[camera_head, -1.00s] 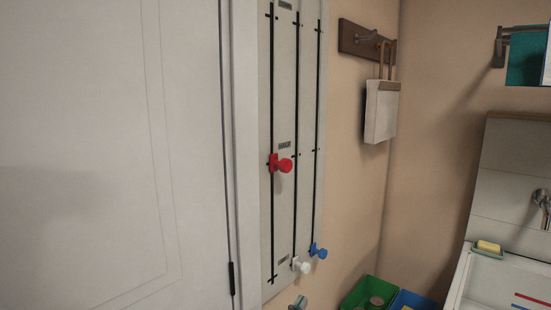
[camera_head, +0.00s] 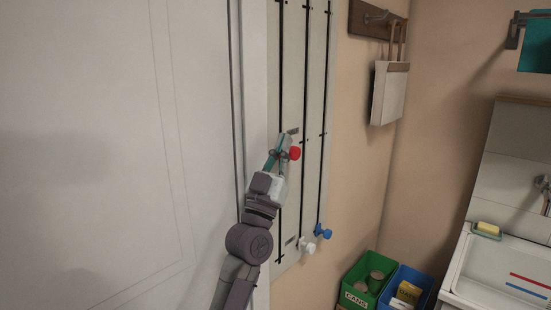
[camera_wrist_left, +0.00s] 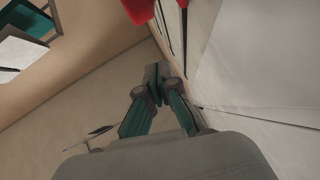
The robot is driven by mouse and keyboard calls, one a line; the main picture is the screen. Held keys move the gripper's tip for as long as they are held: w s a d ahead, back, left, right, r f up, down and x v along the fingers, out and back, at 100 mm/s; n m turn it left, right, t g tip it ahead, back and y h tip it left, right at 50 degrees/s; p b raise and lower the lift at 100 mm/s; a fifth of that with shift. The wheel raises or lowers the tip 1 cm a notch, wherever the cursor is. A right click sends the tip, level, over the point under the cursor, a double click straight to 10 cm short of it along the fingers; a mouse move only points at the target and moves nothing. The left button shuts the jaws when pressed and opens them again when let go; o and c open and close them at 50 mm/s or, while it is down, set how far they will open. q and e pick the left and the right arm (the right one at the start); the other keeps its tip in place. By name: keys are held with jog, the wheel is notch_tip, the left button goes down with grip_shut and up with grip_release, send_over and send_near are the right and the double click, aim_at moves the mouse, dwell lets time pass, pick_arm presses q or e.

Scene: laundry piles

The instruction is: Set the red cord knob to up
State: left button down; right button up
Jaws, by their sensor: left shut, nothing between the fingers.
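The red knob (camera_head: 295,153) sits on the leftmost black track of the pale wall panel (camera_head: 313,100), around the middle of the track's visible length. My left gripper (camera_head: 284,140) is at the knob's left side, its fingers close against or just beside it; I cannot tell whether they touch. In the left wrist view the gripper (camera_wrist_left: 157,84) is shut with nothing between its fingertips. Red parts (camera_wrist_left: 140,8) show at that view's top edge, beyond the fingertips. My right gripper is not in view.
A white knob (camera_head: 306,245) and a blue knob (camera_head: 323,231) sit low on the other two tracks. A white door (camera_head: 100,150) stands at left. A bag (camera_head: 389,93) hangs from a wall rack. Green (camera_head: 352,296) and blue (camera_head: 395,291) bins and a sink (camera_head: 500,265) are at right.

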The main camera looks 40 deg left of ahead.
pick_arm(q)
jog(key=w, duration=0.1)
jog(key=w+f, duration=0.2)
jog(key=shift+a+f, duration=0.2)
jog(key=shift+a, duration=0.05)
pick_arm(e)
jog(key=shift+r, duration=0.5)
